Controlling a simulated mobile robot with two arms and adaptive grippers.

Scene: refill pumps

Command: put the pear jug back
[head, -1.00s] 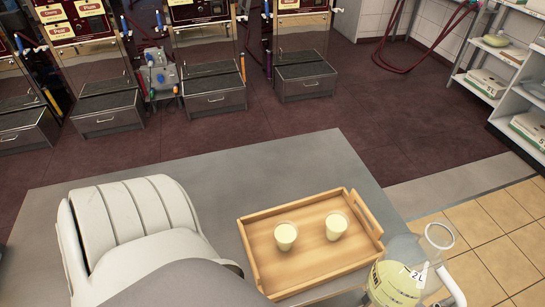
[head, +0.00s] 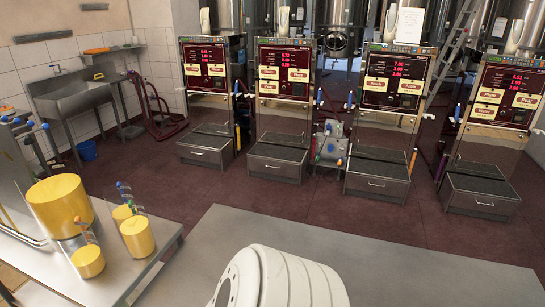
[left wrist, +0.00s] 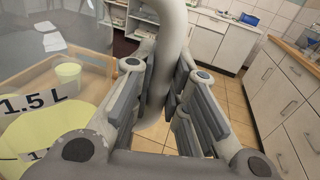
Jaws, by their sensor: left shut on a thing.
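In the left wrist view my left gripper (left wrist: 163,90) is shut around the pale upright handle (left wrist: 170,45) of a clear jug. The jug (left wrist: 35,75) fills the left of that view, with a "1.5 L" mark and pale yellow low on it. No fruit name is readable there. Through its wall I see the wooden tray (left wrist: 97,85) and a cup of pale yellow liquid (left wrist: 67,75). The jug and both grippers are outside the head view.
Several dispensers (head: 286,95) with drawered bases stand across the dark red floor. A grey table (head: 400,265) lies in front. At left are a metal sink (head: 75,97) and a counter with yellow containers (head: 60,205). White cabinets (left wrist: 220,45) show in the wrist view.

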